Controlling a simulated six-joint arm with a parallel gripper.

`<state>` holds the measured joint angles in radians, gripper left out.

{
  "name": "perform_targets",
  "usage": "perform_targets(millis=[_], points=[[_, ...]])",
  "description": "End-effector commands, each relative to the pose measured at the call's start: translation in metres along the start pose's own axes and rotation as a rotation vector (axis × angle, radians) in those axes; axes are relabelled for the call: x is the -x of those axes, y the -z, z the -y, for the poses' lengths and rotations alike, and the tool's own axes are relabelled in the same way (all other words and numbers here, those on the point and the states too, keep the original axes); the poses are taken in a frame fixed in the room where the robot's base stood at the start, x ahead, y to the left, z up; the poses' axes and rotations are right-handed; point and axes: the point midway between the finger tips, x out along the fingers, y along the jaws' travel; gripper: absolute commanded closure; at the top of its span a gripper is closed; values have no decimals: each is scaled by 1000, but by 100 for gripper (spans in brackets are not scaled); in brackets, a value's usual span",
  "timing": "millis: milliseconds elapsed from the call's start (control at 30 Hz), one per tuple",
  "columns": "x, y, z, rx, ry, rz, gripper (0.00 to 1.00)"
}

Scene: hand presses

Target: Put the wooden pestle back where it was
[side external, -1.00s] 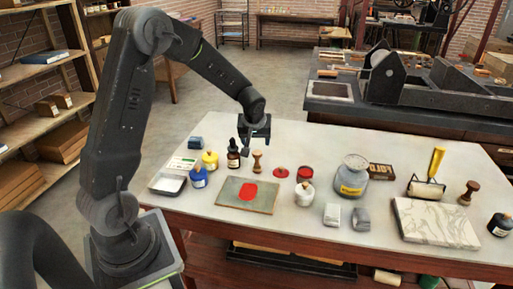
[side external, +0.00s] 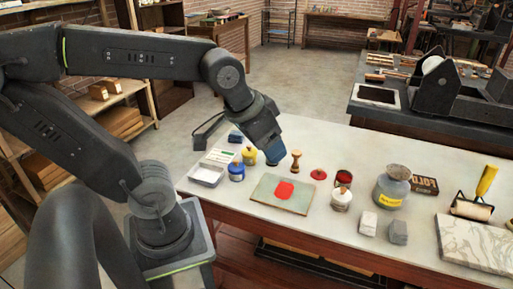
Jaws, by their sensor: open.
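The wooden pestle (side external: 296,161), a small turned piece with a narrow waist, stands upright on the pale table, behind the flat plate (side external: 262,196) with the red ink patch. The wrist's lower end covers the spot just left of the pestle.
Blue jar (side external: 236,171), yellow jar (side external: 249,155) and white tray (side external: 207,175) sit at left.

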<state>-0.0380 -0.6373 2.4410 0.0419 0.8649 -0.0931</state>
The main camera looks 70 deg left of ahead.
Motion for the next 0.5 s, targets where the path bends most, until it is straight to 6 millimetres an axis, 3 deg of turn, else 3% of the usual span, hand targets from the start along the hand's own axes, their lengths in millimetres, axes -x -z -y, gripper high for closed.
perform_targets(millis=[100, 200, 500], points=[[10, -18, -8, -72, -37, -14, 35], [12, -24, -11, -98, -50, -16, 35], [12, -25, -12, -101, -51, -16, 35]])
